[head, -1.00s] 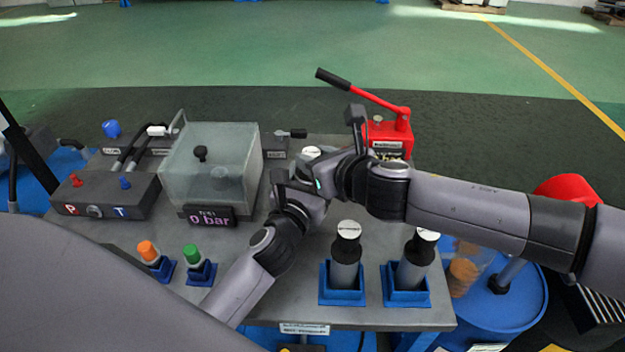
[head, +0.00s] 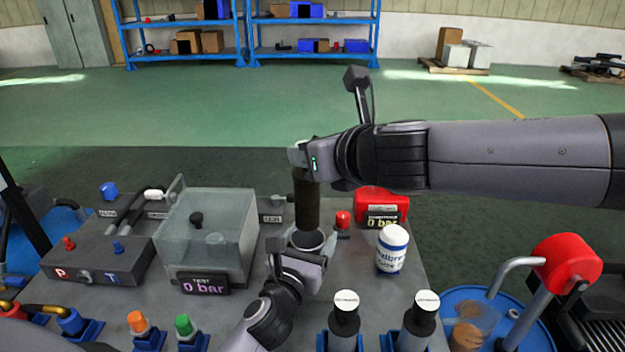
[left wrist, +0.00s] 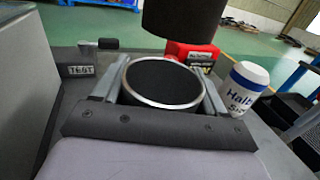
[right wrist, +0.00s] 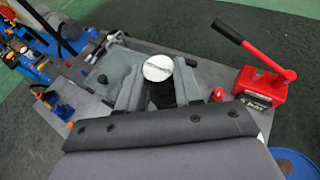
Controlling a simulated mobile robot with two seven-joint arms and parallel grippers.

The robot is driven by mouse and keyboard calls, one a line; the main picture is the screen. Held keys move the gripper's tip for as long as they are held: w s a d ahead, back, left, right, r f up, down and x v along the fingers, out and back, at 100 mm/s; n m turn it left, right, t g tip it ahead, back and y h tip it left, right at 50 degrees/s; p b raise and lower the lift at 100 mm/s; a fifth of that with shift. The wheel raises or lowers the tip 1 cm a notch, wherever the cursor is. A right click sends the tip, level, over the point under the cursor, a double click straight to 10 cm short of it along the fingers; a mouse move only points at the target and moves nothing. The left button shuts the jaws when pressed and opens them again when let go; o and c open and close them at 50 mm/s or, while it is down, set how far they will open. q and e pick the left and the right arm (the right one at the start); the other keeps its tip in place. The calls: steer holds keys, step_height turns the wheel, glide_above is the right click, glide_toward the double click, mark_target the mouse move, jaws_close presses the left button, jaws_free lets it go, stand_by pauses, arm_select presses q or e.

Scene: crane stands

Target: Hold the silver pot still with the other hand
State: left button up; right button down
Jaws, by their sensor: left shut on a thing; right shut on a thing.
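The silver pot (head: 307,240) is an upright open cylinder with a bright rim on the grey bench top. My left gripper (head: 297,258) is shut on it, one finger on each side; the left wrist view shows the pot (left wrist: 162,84) between the fingers, dark inside. My right gripper (head: 305,162) is shut on a dark cylinder (head: 307,205) and holds it upright above the pot's mouth.
A white bottle (head: 392,250) and a red pump (head: 382,203) stand right of the pot. A clear-walled test box (head: 208,240) stands left. The red lever (right wrist: 240,35) rises above the pump.

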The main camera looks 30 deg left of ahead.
steer(key=shift+r, duration=1.75)
arm_select(q)
steer(key=o, duration=1.3)
steer(key=shift+s+d, duration=0.15)
steer(key=shift+s, duration=1.1)
steer(key=shift+s+d, duration=0.2)
steer(key=shift+s, duration=1.05)
steer(key=shift+s+d, duration=0.15)
steer(key=shift+s, duration=1.1)
